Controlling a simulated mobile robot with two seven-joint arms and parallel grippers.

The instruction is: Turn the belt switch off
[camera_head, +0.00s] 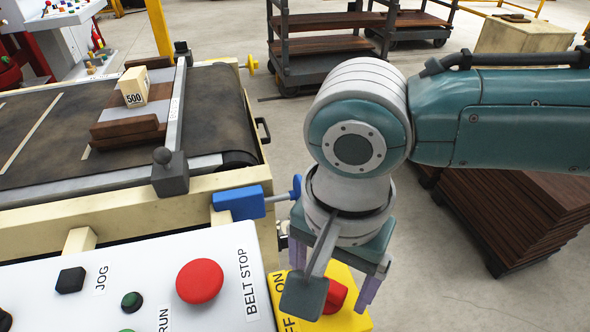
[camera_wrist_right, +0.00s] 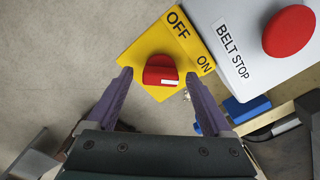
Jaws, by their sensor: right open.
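The belt switch is a red knob (camera_head: 338,294) on a yellow plate (camera_head: 350,317) marked OFF and ON, at the right end of the control panel. In the right wrist view the red knob (camera_wrist_right: 160,70) sits on the yellow plate (camera_wrist_right: 142,50), its white mark at its lower right, on the side nearer the ON label. My right gripper (camera_head: 331,283) is over the plate and hides part of it. In the wrist view its purple fingers (camera_wrist_right: 158,77) are open, one on each side of the knob, with apparent gaps. My left gripper is not in view.
The white panel (camera_head: 225,265) beside the switch carries a red BELT STOP button (camera_head: 200,281), a green button (camera_head: 132,301) and a black JOG button (camera_head: 71,280). A blue block (camera_head: 239,202) with a rod is close behind. The conveyor (camera_head: 60,120) carries brown boards and a 500 block (camera_head: 134,87).

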